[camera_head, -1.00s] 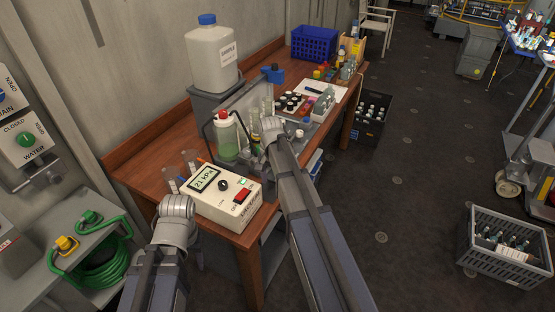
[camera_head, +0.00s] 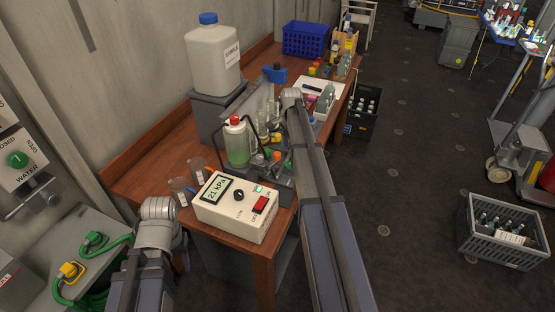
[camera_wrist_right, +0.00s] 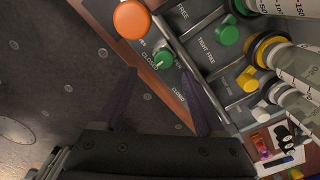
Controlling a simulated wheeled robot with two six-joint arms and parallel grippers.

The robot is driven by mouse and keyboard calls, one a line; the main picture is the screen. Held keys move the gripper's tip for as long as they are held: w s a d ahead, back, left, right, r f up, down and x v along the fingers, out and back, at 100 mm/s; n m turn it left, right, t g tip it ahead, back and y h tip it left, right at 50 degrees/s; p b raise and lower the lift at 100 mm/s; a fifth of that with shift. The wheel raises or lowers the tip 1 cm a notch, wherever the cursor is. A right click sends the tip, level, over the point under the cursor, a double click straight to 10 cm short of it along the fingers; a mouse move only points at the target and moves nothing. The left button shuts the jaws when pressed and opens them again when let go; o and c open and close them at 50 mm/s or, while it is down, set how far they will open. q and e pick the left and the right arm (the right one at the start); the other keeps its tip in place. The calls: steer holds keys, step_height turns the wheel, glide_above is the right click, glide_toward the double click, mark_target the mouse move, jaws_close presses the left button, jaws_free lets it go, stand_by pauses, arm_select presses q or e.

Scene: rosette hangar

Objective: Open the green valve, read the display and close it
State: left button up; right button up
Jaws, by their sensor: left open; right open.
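In the right wrist view a small green valve knob (camera_wrist_right: 163,59) sits on a grey panel with "CLOSED" printed beside it. My right gripper (camera_wrist_right: 160,98) is open and empty below that knob, apart from it. A second green knob (camera_wrist_right: 227,34) is further right on the panel. In the head view the display (camera_head: 215,188) on a white box (camera_head: 238,213) reads 21 kPa. A green knob (camera_head: 17,159) marked WATER is on the wall at the left. My left arm's wrist stands in front of the bench; its jaws are hidden.
An orange knob (camera_wrist_right: 131,19) is beside the green one, and a yellow knob (camera_wrist_right: 247,80) is to the right. In the head view, a red-capped bottle of green liquid (camera_head: 237,148) and small beakers (camera_head: 180,190) stand near the white box.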

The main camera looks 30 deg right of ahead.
mark_target(289, 163)
steer(key=shift+w+d, duration=0.15)
steer(key=shift+w, duration=0.25)
arm_select(q)
steer(key=shift+w+a, duration=0.25)
arm_select(e)
steer(key=shift+s, duration=0.1)
steer(key=shift+f+b, duration=0.9)
step_height(289, 163, down, 6)
steer(key=b, duration=0.6)
arm_select(q)
step_height(289, 163, down, 8)
steer(key=shift+r, duration=0.15)
arm_select(e)
jaws_close()
